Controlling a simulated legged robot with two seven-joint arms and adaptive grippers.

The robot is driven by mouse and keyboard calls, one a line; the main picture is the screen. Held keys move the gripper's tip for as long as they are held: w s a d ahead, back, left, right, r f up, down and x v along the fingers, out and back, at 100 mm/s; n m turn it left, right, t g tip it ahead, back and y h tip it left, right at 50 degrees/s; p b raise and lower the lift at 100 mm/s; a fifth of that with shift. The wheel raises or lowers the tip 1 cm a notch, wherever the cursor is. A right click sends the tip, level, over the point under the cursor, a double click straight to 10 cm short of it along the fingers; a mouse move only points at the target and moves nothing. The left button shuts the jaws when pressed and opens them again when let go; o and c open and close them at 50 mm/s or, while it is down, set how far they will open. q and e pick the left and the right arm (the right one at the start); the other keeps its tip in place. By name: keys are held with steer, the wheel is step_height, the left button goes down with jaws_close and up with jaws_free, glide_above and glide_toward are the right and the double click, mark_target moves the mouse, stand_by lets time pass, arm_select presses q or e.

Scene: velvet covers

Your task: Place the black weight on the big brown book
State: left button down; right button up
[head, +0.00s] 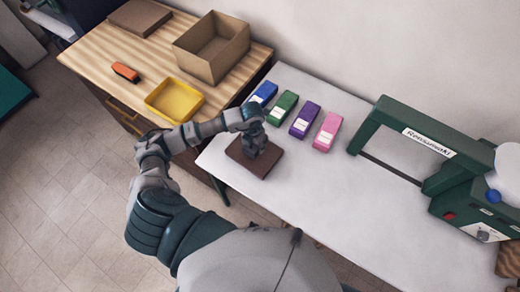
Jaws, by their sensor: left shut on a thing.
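A flat brown book (240,156) lies near the left end of the white table. My left gripper (256,146) points down over the middle of this book. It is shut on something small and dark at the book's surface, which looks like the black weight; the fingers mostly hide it. I cannot tell whether it touches the book. Another flat brown item (140,17), like a book or closed box, lies at the back of the wooden table. My right gripper is not in view.
Blue (264,93), green (283,108), purple (305,120) and pink (327,132) packs stand behind the book. A green machine (440,150) fills the right. The wooden table (100,45) holds a cardboard box (212,47), yellow tray (174,101) and orange item (125,72). The white table's middle (330,190) is clear.

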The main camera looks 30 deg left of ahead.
mark_target(253, 149)
arm_select(q)
steer(key=shift+w+a+f, duration=0.1)
steer(key=f, duration=0.2)
steer(key=shift+a+f+p, duration=0.25)
steer(key=shift+f+p, duration=0.1)
steer(key=shift+f, duration=0.05)
steer(key=shift+a+f, duration=0.15)
steer(key=shift+f, duration=0.05)
steer(key=shift+a, duration=0.1)
steer(key=c, duration=0.6)
jaws_free()
steer(key=shift+f, duration=0.15)
steer(key=shift+c, duration=0.2)
steer(key=o, duration=0.4)
steer(key=shift+d, duration=0.4)
steer(key=shift+r, duration=0.45)
steer(key=r, duration=0.5)
steer(key=r+b, duration=0.1)
steer(key=r, duration=0.4)
steer(key=shift+a+r, duration=0.2)
steer(key=shift+r, duration=0.1)
steer(key=shift+d+r, duration=0.15)
steer(key=shift+r, duration=0.2)
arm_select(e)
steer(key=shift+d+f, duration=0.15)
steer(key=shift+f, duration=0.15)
